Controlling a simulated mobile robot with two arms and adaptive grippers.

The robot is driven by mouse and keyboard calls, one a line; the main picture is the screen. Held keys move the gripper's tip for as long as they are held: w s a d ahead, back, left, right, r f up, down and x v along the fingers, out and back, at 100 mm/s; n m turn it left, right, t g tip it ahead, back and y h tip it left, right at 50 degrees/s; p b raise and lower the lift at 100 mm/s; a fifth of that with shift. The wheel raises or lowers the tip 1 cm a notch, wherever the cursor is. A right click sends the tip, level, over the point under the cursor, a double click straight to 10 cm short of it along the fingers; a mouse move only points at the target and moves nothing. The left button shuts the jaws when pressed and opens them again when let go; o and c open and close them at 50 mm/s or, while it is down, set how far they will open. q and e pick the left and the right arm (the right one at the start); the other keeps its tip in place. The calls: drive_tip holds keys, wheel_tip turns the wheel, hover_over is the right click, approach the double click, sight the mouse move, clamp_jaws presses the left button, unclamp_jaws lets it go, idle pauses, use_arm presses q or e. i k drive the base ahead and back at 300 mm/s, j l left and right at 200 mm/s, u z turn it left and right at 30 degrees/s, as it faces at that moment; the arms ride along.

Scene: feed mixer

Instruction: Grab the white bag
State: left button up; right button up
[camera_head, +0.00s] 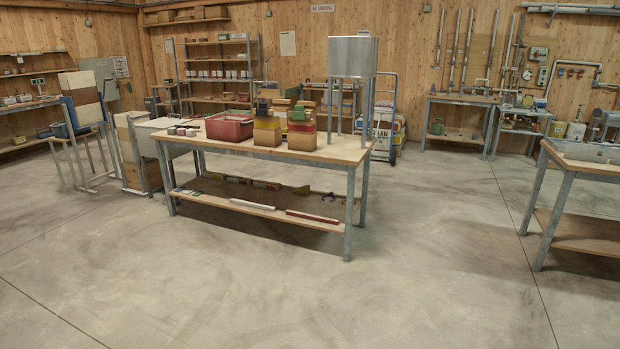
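A white bag (383,139) with dark lettering stands low behind the right end of the central workbench. It rests at a blue hand truck (394,90). The bench's corner and leg hide part of its left side. Neither of my grippers is in view.
The central workbench (325,147) carries a red bin (229,126), stacked boxes (268,132) and a metal hopper (352,57). Another table (585,155) stands at the right edge. The concrete floor (440,240) is open in front and between the two tables.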

sight(281, 107)
drive_tip(key=i+j+u, duration=0.3)
drive_tip(key=i, duration=0.75)
drive_tip(key=i+u, duration=0.3)
drive_tip(key=i, duration=0.7)
drive_tip(key=i+z, duration=0.15)
drive_tip(key=i, duration=0.3)
drive_tip(key=i+j+z, duration=0.1)
drive_tip(key=i, duration=0.4)
drive_tip(key=i+j+z, duration=0.15)
drive_tip(key=i, duration=0.3)
drive_tip(key=i+j+z, duration=0.15)
drive_tip(key=i, duration=0.3)
drive_tip(key=i+j+z, duration=0.1)
drive_tip(key=i+j, duration=0.25)
drive_tip(key=i, duration=0.1)
